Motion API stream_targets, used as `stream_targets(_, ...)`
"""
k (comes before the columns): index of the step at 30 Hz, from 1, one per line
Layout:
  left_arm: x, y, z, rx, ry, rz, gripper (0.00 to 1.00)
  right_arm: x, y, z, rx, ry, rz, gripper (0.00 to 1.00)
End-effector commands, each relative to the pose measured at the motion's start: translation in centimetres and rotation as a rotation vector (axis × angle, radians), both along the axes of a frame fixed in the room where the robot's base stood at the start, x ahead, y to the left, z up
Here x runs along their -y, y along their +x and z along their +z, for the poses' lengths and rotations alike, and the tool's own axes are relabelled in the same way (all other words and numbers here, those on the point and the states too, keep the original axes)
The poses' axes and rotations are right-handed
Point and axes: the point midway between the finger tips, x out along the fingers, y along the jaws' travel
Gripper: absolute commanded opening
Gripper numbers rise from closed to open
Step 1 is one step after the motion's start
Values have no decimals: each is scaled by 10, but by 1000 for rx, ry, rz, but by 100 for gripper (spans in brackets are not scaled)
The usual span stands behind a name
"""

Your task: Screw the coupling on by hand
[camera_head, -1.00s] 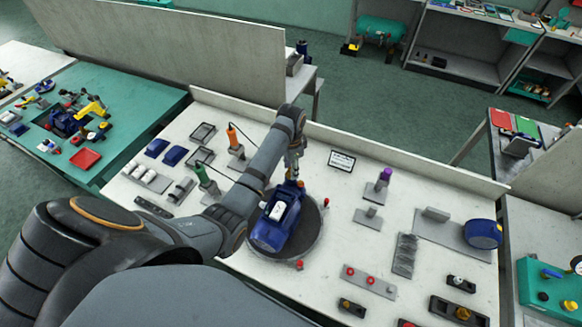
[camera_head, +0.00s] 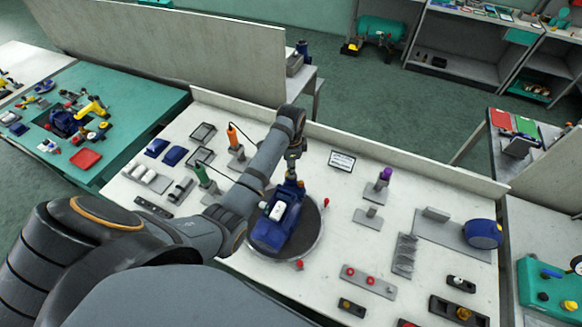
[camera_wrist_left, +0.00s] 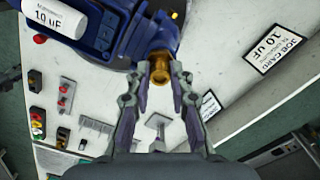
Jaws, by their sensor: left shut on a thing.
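A blue pump (camera_head: 277,222) with a white capacitor labelled 10 uF (camera_wrist_left: 55,18) on its side sits on a round dark turntable (camera_head: 316,243) on the white bench. A brass coupling (camera_wrist_left: 160,70) is at the pump's port in the left wrist view. My left gripper (camera_wrist_left: 160,76) has its two fingers on either side of the coupling and is shut on it. In the head view the left gripper (camera_head: 293,170) comes down over the pump's far end, where the coupling is hard to make out. How far the coupling is threaded cannot be told. My right gripper is not in view.
Orange (camera_head: 233,138) and green (camera_head: 203,178) handled tools stand in holders left of the pump. A purple-topped tool (camera_head: 385,176) stands to the right. A job card (camera_head: 342,160) stands behind. A blue drum-shaped part (camera_head: 483,234) lies at the right.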

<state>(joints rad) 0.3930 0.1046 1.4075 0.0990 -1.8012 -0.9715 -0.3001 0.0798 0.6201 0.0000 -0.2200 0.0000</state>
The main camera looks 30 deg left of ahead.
Motion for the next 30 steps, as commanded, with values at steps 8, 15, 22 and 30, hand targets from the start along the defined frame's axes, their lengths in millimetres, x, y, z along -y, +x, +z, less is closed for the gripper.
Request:
stream_targets(8,0,0,0,0,0,-228,0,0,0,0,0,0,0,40)
stream_targets(15,0,0,0,-1,-1,-300,0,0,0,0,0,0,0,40)
stream_targets(22,0,0,-1,-1,-1,-463,0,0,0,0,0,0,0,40)
stream_targets(30,0,0,-1,-1,-1,-601,0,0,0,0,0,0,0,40)
